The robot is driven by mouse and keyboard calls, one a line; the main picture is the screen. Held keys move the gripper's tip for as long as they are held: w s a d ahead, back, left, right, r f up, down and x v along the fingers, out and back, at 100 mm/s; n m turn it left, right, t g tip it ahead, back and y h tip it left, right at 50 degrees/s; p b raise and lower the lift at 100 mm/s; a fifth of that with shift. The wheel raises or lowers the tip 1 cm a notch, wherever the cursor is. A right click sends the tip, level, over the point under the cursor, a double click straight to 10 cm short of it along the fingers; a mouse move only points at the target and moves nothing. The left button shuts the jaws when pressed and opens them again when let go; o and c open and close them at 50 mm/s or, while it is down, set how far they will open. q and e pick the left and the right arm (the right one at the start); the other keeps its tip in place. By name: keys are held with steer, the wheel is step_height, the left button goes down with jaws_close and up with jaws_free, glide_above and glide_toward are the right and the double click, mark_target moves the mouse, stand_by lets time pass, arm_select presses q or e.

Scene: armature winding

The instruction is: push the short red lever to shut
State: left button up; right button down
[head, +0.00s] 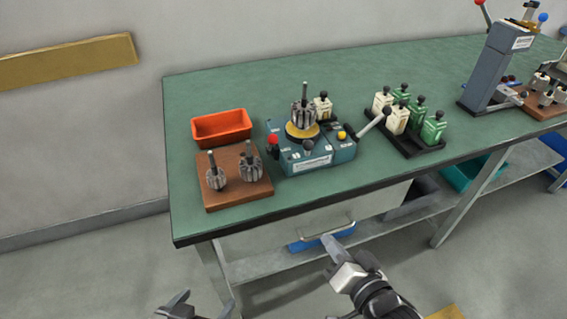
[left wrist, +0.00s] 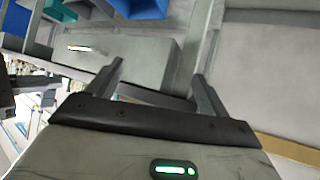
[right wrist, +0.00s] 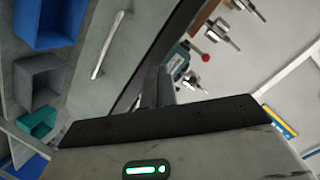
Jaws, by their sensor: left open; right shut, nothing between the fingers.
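The teal winding machine (head: 318,155) stands on the green bench, with an armature (head: 302,114) upright on its yellow disc. The short red lever ends in a red ball (head: 272,140) at the machine's left front corner. The ball also shows in the right wrist view (right wrist: 204,57). My right gripper (head: 328,240) is shut and empty, in front of the bench edge and apart from the lever. My left gripper (head: 204,304) is open and empty at the bottom of the head view, below the bench front; its spread fingers show in the left wrist view (left wrist: 157,70).
A longer grey lever (head: 374,123) sticks out at the machine's right. An orange bin (head: 221,127) and a wooden block (head: 210,196) with two armatures stand left of the machine. A black tray (head: 418,150) of white and green pieces stands right. A drawer handle (head: 327,232) is below the bench top.

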mark_target(276, 143)
arm_select(q)
steer(key=f+b, duration=0.1)
steer(key=d+f+b, duration=0.1)
steer(key=b, duration=0.1)
steer(key=shift+w+h, duration=0.2)
steer(key=shift+h, duration=0.1)
arm_select(e)
steer(key=w+a+r+m+t+y, duration=0.2)
steer(key=w+r+m+t+y, duration=0.1)
steer(key=w+r+m, duration=0.2)
steer(key=w+m, duration=0.1)
steer(key=m, duration=0.1)
steer(key=shift+w+a+r+m+t+y, duration=0.15)
steer(key=shift+a+r+m+t+y, duration=0.15)
steer(key=shift+a+r+m+y, duration=0.1)
arm_select(q)
steer(key=shift+a+r, duration=0.1)
arm_select(e)
steer(key=x, duration=1.4)
arm_select(q)
steer(key=shift+r, duration=0.1)
